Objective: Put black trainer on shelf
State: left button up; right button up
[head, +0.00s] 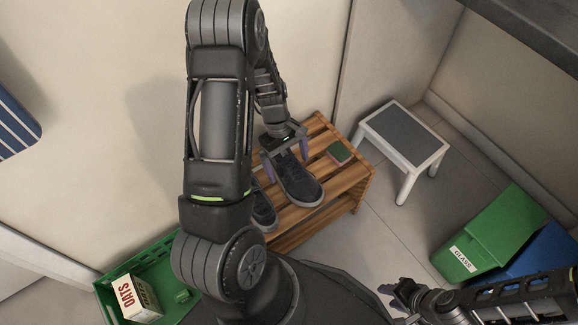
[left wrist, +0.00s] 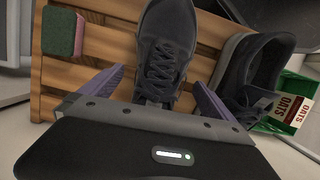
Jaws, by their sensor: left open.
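A black trainer (head: 298,182) with a pale sole rests on the slatted wooden shelf (head: 350,181). It also shows in the left wrist view (left wrist: 166,50), between the fingers. A second dark trainer (head: 263,210) is to its left, partly hidden by my arm, and shows at the right of the wrist view (left wrist: 252,70). My left gripper (head: 285,160) is open, with its purple fingers on either side of the first trainer's rear part. I cannot tell whether they touch it. My right gripper (head: 392,294) is low at the right, empty-looking, its jaws unclear.
A grey-topped step stool (head: 402,136) stands to the right. Green (head: 490,232) and blue (head: 545,260) bins stand further right. A green crate (head: 110,291) with an oats box (head: 131,298) is at lower left.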

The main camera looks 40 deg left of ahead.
pick_arm(q)
jog(key=p+v, duration=0.2)
jog(key=v, duration=0.7)
jog(key=shift+r+p, duration=0.4)
pick_arm(e)
jog(key=r, duration=0.3)
jog(key=shift+s+a+r, duration=0.1)
jog(key=shift+s+a, duration=0.3)
pick_arm(q)
jog(key=shift+d+f, duration=0.1)
